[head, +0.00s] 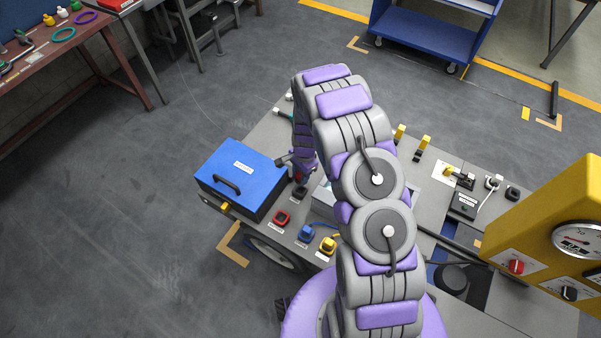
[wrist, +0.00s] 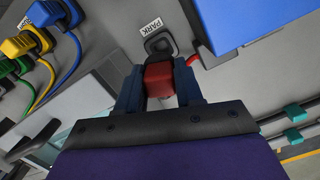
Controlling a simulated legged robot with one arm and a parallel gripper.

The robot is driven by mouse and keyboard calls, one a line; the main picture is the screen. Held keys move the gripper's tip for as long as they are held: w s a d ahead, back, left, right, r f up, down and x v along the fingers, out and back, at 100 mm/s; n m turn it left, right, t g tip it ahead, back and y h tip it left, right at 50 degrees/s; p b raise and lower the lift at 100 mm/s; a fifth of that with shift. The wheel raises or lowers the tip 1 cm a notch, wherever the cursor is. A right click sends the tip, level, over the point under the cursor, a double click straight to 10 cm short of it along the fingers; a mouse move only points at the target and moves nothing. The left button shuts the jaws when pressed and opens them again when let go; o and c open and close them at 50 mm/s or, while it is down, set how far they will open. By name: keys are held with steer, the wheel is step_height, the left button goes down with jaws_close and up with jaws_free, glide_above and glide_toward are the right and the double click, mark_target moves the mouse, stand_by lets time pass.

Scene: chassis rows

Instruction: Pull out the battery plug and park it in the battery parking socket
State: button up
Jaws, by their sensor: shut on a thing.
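My gripper (wrist: 160,84) is shut on a red plug (wrist: 158,76), with one dark blue finger on each side of it. The plug's dark nose points at a dark grey socket (wrist: 158,44) labelled PARK in the wrist view. The nose overlaps the socket's near edge there; I cannot tell whether it touches or is inside. A short red cable (wrist: 193,60) shows beside the plug. In the head view, my gripper (head: 299,168) is mostly behind my arm, with red of the plug below it, close above the dark socket (head: 300,192). A red socket (head: 282,218) sits nearer the front edge.
A blue box (head: 241,180) with a handle stands just left of the dark socket. Blue (head: 305,233) and yellow (head: 327,245) connectors with cables sit along the front edge. A yellow gauge panel (head: 555,235) stands at the right. The floor at left is clear.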

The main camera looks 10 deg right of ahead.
mark_target(299, 182)
steer(key=shift+a+f+b, duration=0.15)
steer(key=shift+f+b, duration=0.1)
steer(key=shift+f, duration=0.45)
steer(key=shift+a+f+b, duration=0.1)
steer(key=shift+f+b, duration=0.15)
steer(key=shift+f, duration=0.45)
steer(key=shift+d+f, duration=0.15)
steer(key=shift+f, duration=0.8)
steer(key=shift+f, duration=1.25)
steer(key=o, duration=1.1)
steer(key=shift+o, duration=0.2)
step_height(299, 182, up, 17)
steer(key=w+d+p, duration=0.1)
steer(key=p, duration=0.1)
steer(key=shift+d, duration=0.4)
steer(key=shift+r, duration=0.1)
